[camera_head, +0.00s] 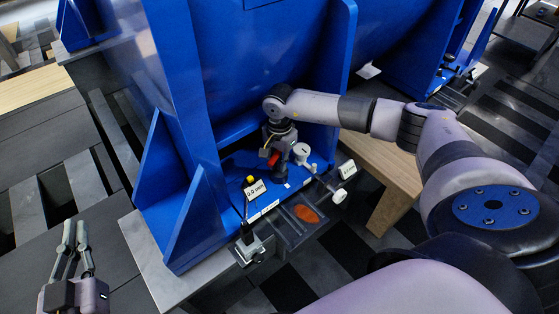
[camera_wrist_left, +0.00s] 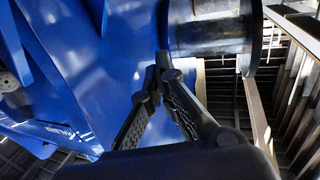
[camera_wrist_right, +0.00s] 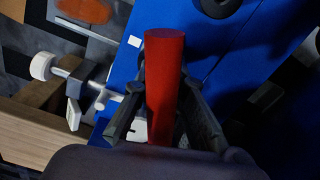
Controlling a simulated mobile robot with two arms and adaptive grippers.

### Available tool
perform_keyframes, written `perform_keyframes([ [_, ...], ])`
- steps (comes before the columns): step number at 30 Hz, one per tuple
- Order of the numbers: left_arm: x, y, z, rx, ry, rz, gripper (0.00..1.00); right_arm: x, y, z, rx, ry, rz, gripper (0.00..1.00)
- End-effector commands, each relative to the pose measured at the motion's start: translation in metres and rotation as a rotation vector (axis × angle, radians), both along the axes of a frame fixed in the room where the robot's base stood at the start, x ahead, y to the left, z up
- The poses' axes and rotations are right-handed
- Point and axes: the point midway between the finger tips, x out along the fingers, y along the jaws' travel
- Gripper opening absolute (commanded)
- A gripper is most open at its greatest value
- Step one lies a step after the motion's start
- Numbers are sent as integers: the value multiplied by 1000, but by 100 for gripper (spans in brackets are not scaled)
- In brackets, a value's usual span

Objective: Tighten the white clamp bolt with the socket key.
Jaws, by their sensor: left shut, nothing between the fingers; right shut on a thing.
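My right gripper (camera_head: 277,148) is shut on a red handle (camera_wrist_right: 164,85), which I take to be the socket key, over the blue motor foot. In the right wrist view the red handle stands between both fingers; its far end is hidden. A white round piece (camera_head: 302,150) sits just right of this gripper. A white knob (camera_head: 339,196) on a side screw shows at the foot's right edge and in the right wrist view (camera_wrist_right: 42,65). I cannot tell which is the clamp bolt, nor whether the key touches it. My left gripper (camera_head: 75,224) is shut and empty, away at the lower left.
The blue motor housing (camera_head: 240,60) rises behind the foot. An orange patch (camera_head: 306,213) lies in front. A wooden beam (camera_head: 385,175) is at the right.

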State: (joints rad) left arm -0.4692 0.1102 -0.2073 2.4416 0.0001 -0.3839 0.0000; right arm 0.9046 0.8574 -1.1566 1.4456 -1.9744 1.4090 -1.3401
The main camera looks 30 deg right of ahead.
Motion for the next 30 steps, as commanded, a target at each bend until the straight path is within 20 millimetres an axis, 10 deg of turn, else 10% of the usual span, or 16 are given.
perform_keyframes([
  [30, -5, 8, -31, 44, 172, 15, 0, 0, 0, 1, 1, 1, -187, 0],
])
